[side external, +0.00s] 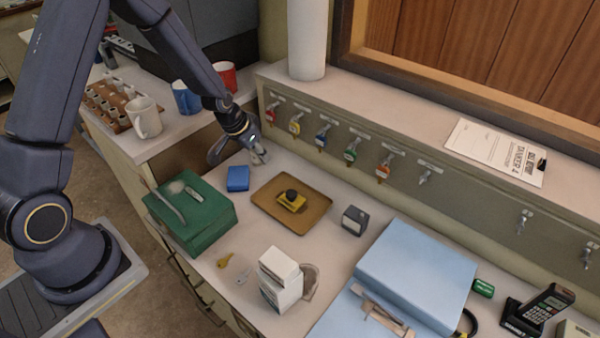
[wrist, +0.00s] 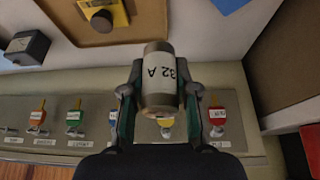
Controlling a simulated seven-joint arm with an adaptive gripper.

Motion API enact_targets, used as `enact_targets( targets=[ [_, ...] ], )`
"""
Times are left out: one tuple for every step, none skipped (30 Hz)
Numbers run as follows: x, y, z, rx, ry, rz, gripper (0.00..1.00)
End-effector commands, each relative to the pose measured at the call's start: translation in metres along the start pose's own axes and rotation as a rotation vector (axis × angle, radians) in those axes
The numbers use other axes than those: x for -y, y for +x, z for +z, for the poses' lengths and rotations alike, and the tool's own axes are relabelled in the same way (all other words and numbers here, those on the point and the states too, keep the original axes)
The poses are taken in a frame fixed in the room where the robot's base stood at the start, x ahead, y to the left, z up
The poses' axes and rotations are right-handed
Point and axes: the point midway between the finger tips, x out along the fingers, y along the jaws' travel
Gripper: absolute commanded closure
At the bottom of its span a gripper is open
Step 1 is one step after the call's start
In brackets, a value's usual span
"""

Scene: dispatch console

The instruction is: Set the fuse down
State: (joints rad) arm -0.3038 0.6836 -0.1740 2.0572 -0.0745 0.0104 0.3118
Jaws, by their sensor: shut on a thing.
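The fuse (wrist: 158,72) is a grey-brown cylinder with metal end caps and a white label reading "32 A". My gripper (wrist: 160,92) is shut on it, one finger on each side. In the side external view my gripper (side external: 238,152) is at the back left of the counter, near the key panel and behind the blue box (side external: 238,178). The fuse is hard to make out there. I cannot tell how high it is above the counter.
A brown tray (side external: 264,210) with a yellow, black-knobbed item (side external: 291,200) lies right of the blue box. A dark small box (side external: 354,220) and a green case (side external: 190,222) stand nearby. Keys hang along the key panel (side external: 400,178). Bare counter shows between the tray and panel.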

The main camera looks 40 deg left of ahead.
Motion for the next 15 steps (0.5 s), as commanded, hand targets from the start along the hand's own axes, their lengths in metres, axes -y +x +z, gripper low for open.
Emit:
enact_targets(
  targets=[
    [-0.032, 0.005, -0.004, 0.002, 0.055, 0.023, 1.00],
    [-0.049, 0.007, -0.005, 0.003, 0.084, 0.036, 1.00],
    [-0.073, 0.010, -0.006, 0.003, 0.125, 0.053, 1.00],
    [-0.091, 0.011, -0.006, 0.004, 0.156, 0.065, 1.00],
    [-0.109, 0.013, -0.005, 0.005, 0.188, 0.077, 1.00],
    [-0.132, 0.014, -0.002, 0.007, 0.230, 0.094, 1.00],
    [-0.148, 0.014, 0.000, 0.009, 0.260, 0.106, 1.00],
    [-0.165, 0.015, 0.003, 0.010, 0.291, 0.118, 1.00],
    [-0.184, 0.015, 0.008, 0.012, 0.330, 0.132, 1.00],
    [-0.198, 0.014, 0.011, 0.013, 0.359, 0.142, 1.00],
    [-0.211, 0.014, 0.015, 0.014, 0.386, 0.152, 1.00],
    [-0.226, 0.013, 0.020, 0.016, 0.419, 0.164, 1.00],
    [-0.236, 0.012, 0.024, 0.017, 0.441, 0.172, 1.00],
    [-0.245, 0.011, 0.028, 0.018, 0.461, 0.179, 1.00],
    [-0.255, 0.010, 0.032, 0.019, 0.484, 0.188, 1.00]
  ],
)
